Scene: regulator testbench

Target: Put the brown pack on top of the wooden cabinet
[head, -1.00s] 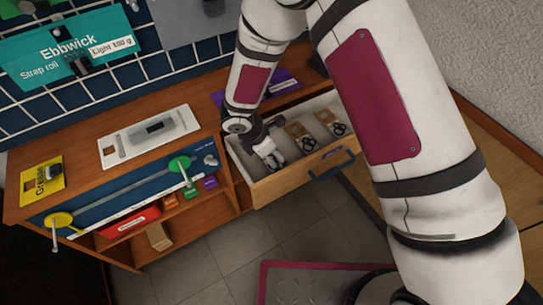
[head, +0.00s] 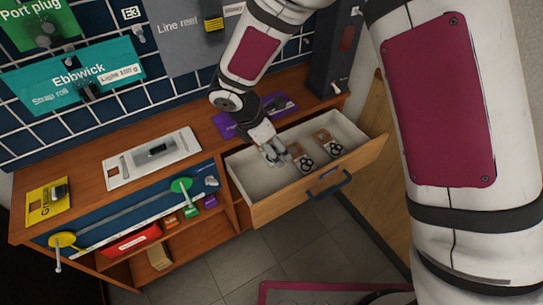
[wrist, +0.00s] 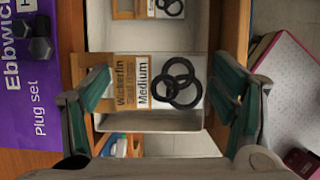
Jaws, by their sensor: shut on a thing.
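A pack with a brown card and black rings, labelled Wickerfin Seal rings Medium (wrist: 128,82), sits between my fingertips in the wrist view. My gripper (wrist: 161,82) is shut on it by its sides. In the head view my gripper (head: 274,152) is at the left part of the open drawer (head: 245,182); its fingers largely hide the held pack there. I cannot tell how far the pack is above the drawer floor. The wooden cabinet (head: 88,174) has an orange-brown top along the tiled wall.
Two similar packs (head: 300,155) (head: 325,137) lie in the drawer. On the cabinet top are a purple Ebbwick mat (head: 230,122), a white panel (head: 118,172), a yellow card (head: 38,208) and a dark upright unit (head: 328,65). Bare wood lies between them.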

